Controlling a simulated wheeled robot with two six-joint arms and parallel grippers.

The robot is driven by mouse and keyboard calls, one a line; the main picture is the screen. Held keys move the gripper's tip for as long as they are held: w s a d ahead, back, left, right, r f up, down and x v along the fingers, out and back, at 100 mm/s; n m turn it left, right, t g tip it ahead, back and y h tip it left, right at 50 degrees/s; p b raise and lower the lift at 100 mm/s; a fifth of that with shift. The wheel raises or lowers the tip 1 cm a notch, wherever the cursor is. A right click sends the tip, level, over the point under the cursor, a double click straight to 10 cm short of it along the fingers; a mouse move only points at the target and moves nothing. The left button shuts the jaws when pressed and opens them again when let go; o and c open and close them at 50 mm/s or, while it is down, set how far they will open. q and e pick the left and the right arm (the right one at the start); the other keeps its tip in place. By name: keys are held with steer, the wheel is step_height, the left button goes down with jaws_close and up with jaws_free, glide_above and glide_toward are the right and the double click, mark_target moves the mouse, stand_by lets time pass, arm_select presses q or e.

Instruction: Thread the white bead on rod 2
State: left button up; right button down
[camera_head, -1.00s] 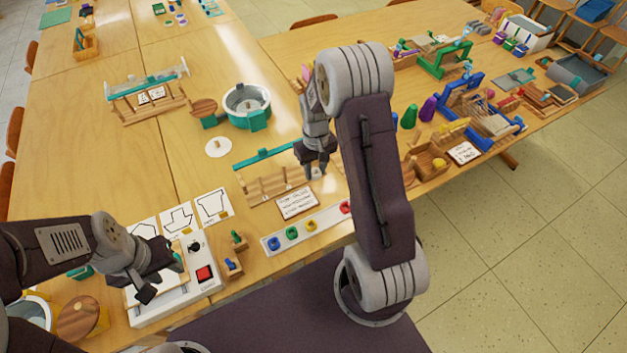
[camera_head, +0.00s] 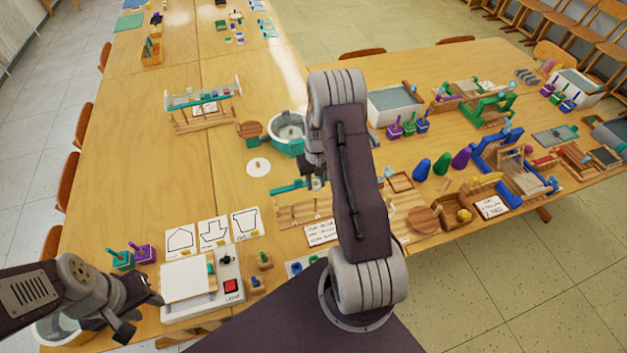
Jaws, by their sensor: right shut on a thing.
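I cannot make out the white bead. A wooden rack with a teal bar (camera_head: 290,187) stands on the table at the middle of the head view, partly hidden by my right arm; its rods are too small to tell apart. My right gripper (camera_head: 316,180) is beside the rack's right end, mostly behind my arm. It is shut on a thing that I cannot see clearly. A white strip with coloured beads (camera_head: 295,268) lies in front of the rack, mostly covered by my arm. My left gripper (camera_head: 140,309) is open and empty, left of a white box.
The white box (camera_head: 231,267) with a red button is at the front left, with outline cards (camera_head: 213,233) behind it. A teal-and-white bowl (camera_head: 291,131) and a white disc (camera_head: 258,167) stand behind the rack. Tools and blocks crowd the right table. The left tabletop is largely clear.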

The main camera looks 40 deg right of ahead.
mark_target(316, 197)
steer(key=shift+f+b, duration=1.85)
steer(key=shift+f, duration=0.45)
steer(key=shift+f, duration=0.2)
steer(key=shift+f, duration=0.35)
steer(key=shift+f, duration=0.15)
steer(key=shift+f+b, duration=0.45)
steer(key=shift+b, duration=0.1)
steer(key=shift+f, duration=0.45)
stand_by(0.5)
stand_by(0.3)
